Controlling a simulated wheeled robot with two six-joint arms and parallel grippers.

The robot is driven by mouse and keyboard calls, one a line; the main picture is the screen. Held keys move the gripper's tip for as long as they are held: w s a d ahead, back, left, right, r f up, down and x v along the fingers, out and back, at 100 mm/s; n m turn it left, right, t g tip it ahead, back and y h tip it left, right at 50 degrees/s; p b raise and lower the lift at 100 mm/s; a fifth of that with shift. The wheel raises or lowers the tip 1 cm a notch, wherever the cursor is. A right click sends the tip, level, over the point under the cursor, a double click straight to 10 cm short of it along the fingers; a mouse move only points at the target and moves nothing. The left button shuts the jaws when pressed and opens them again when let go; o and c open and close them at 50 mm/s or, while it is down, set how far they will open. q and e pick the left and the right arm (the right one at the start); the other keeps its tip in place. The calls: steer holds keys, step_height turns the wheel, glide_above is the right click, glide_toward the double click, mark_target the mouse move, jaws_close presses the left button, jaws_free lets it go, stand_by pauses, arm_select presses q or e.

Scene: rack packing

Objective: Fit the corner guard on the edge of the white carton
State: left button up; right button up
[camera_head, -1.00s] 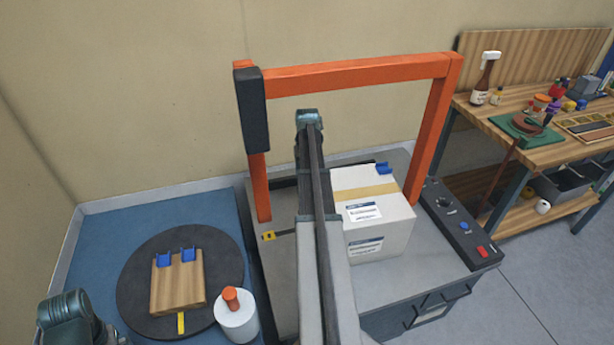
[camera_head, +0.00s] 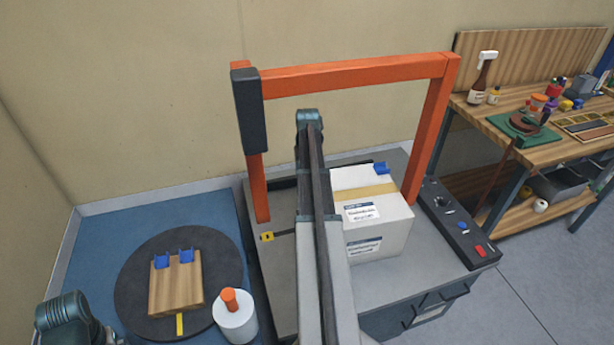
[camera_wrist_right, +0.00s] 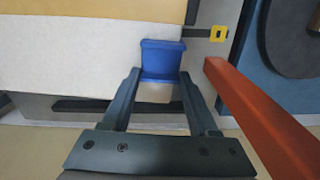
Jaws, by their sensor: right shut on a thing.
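The white carton (camera_head: 395,235) stands on the grey bench with tan tape across its top. It fills the upper left of the right wrist view (camera_wrist_right: 60,62). My right gripper (camera_wrist_right: 160,78) is shut on a blue corner guard (camera_wrist_right: 161,60), which is at the carton's edge near a corner. I cannot tell whether this guard is fully seated. In the head view my right arm hides this gripper and guard. Another blue guard (camera_head: 381,168) is on the carton's far right top edge. My left arm shows at the bottom left, with its gripper out of sight.
An orange frame (camera_head: 350,75) arches over the grey bench (camera_head: 385,285); its post (camera_wrist_right: 255,115) is close right of my right gripper. A dark turntable (camera_head: 135,270) holds a wooden block (camera_head: 175,292) with two blue guards (camera_head: 173,259). A white canister (camera_head: 235,320) stands beside it.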

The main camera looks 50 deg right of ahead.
steer(key=o, duration=1.4)
steer(key=shift+r, duration=0.1)
steer(key=shift+r+p, duration=0.8)
steer(key=shift+p, duration=0.1)
step_height(320, 180, up, 2)
steer(key=shift+r+p, duration=0.1)
steer(key=shift+p, duration=0.95)
steer(key=s+a+r+p, duration=0.1)
steer(key=s+a, duration=0.8)
steer(key=a, duration=0.4)
steer(key=shift+s, duration=0.15)
